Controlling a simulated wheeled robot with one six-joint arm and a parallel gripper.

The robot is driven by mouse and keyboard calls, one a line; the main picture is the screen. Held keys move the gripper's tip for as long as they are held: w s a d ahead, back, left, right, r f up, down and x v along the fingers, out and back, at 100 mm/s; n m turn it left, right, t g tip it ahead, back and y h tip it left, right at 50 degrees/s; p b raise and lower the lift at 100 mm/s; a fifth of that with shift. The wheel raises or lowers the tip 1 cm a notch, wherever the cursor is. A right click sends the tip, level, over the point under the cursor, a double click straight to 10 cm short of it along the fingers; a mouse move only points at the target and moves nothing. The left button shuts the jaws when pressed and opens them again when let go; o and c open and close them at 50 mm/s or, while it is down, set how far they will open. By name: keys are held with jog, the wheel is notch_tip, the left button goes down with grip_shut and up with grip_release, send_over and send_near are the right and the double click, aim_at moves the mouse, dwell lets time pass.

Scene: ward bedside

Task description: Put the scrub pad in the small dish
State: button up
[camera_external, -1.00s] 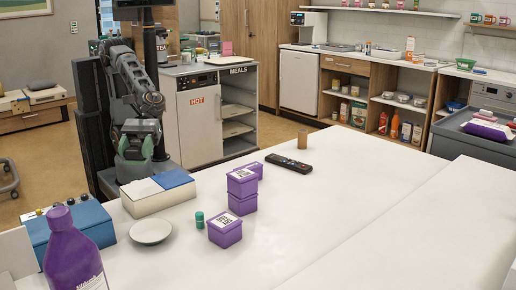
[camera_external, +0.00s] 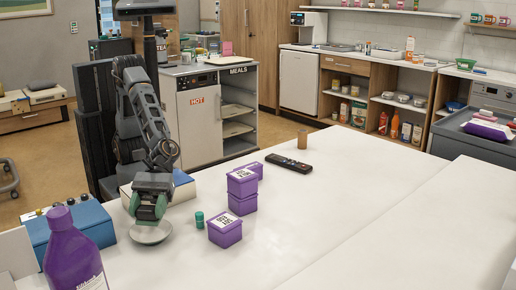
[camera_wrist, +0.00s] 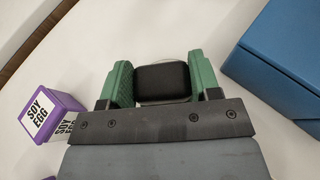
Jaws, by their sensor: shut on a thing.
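My gripper (camera_external: 148,210) is directly above the small dish (camera_external: 150,234), a round white dish on the white table, in the external view. In the wrist view, its two green fingers are shut on the scrub pad (camera_wrist: 163,82), a dark, nearly black block with rounded edges. The fingertips are very close to the dish. I cannot tell whether the pad touches it. In the wrist view the dish is hard to tell from the white table.
Purple labelled boxes (camera_external: 225,230) and a small green-capped jar (camera_external: 199,219) stand right of the dish. A blue box (camera_external: 75,234) and a purple bottle (camera_external: 72,255) stand left. A remote (camera_external: 288,163) lies farther back. The table's right side is clear.

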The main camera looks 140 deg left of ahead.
aim_at(150, 222)
jog(key=shift+f+b, duration=0.3)
jog(key=shift+f, duration=1.2)
jog(key=shift+f+b, duration=0.5)
jog(key=shift+b, duration=0.1)
jog(key=shift+s+f, duration=0.1)
